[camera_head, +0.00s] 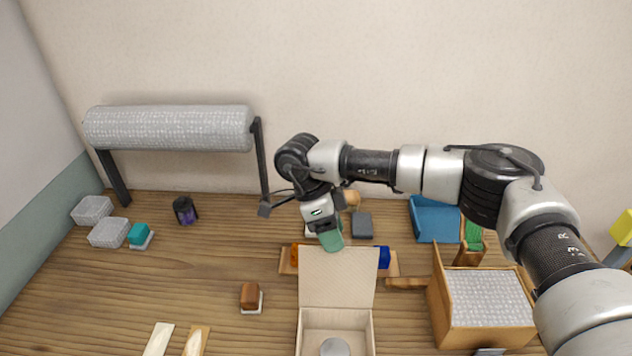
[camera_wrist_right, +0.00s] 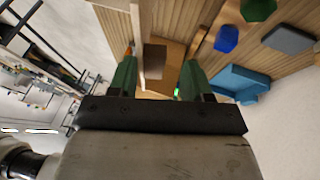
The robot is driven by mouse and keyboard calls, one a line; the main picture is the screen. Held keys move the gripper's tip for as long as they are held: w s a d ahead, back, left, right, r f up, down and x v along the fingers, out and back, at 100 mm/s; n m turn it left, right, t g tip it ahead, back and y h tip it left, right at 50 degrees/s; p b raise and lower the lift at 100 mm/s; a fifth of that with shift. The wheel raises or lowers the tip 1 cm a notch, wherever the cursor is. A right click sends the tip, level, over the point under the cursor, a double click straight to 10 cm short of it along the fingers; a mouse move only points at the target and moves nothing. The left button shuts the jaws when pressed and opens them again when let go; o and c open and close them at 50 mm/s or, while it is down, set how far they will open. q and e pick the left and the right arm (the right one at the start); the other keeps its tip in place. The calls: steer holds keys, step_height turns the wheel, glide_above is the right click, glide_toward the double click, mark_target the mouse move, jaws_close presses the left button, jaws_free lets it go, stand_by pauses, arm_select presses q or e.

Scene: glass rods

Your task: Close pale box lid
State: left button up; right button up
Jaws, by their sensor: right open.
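The pale box (camera_head: 302,335) stands at the front middle of the table in the head view, with a round grey thing inside. Its lid (camera_head: 338,278) stands up, open, at the box's far side. My right gripper (camera_head: 331,240) is just behind the lid's top edge; whether it touches the lid I cannot tell. In the right wrist view my gripper (camera_wrist_right: 158,72) has its two green fingers apart. A thin pale strip near one finger may be the lid seen edge-on. My left gripper is not in view.
A wooden rack (camera_head: 285,268) with orange and blue pieces lies behind the lid. A wooden crate (camera_head: 443,315) with bubble wrap stands right of the box, a blue tray (camera_head: 432,220) behind it. A brown block (camera_head: 250,295) lies left. A bubble-wrap roll (camera_head: 170,128) stands at the back left.

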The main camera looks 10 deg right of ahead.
arm_select(q)
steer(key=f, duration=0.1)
steer(key=b, duration=0.1)
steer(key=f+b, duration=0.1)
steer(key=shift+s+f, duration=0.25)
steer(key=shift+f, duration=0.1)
arm_select(e)
steer(key=v, duration=0.7)
steer(key=shift+s, duration=0.2)
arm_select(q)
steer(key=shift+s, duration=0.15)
arm_select(e)
steer(key=shift+s+a+r, duration=0.15)
steer(key=shift+r, duration=0.05)
